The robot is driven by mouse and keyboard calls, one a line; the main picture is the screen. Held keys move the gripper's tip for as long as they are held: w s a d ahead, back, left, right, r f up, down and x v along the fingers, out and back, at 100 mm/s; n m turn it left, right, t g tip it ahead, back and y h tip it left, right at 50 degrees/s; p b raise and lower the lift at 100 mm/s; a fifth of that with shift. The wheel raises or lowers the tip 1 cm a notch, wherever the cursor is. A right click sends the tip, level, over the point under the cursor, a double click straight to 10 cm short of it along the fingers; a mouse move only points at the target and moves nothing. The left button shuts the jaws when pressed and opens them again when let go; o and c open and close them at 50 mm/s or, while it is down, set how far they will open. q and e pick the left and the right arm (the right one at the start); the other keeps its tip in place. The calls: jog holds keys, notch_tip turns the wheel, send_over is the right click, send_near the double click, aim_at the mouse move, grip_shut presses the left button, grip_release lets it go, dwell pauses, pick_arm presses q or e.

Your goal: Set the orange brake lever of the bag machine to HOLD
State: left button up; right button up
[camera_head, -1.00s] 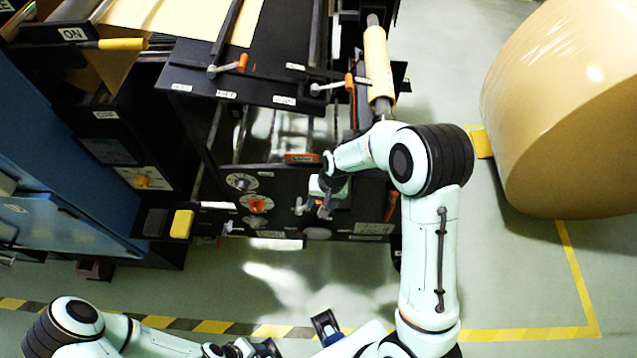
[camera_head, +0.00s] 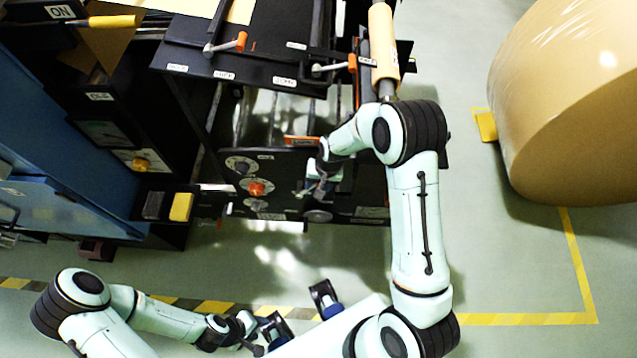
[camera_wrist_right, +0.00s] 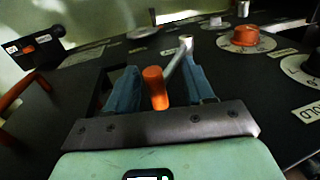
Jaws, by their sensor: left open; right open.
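The bag machine (camera_head: 280,165) has a black front panel at centre in the head view. In the right wrist view a lever with an orange grip (camera_wrist_right: 155,88) and a silver arm stands out from this panel. My right gripper (camera_wrist_right: 158,78) is open, its two blue fingers on either side of the lever; I cannot tell whether they touch it. In the head view my right gripper (camera_head: 318,183) is at the panel and largely covers the lever. My left gripper (camera_head: 258,335) is at the bottom, open, away from the machine. I cannot read the lever's setting.
An orange knob (camera_wrist_right: 245,36) and a dial lie right of the lever. Two other orange-handled levers (camera_head: 240,42) (camera_head: 351,64) are on the machine's upper deck. A large kraft roll (camera_head: 575,110) stands at right. Open floor lies in front of the machine.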

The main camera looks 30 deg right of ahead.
grip_shut()
jog(key=shift+f, duration=0.1)
jog(key=shift+s+d, duration=0.1)
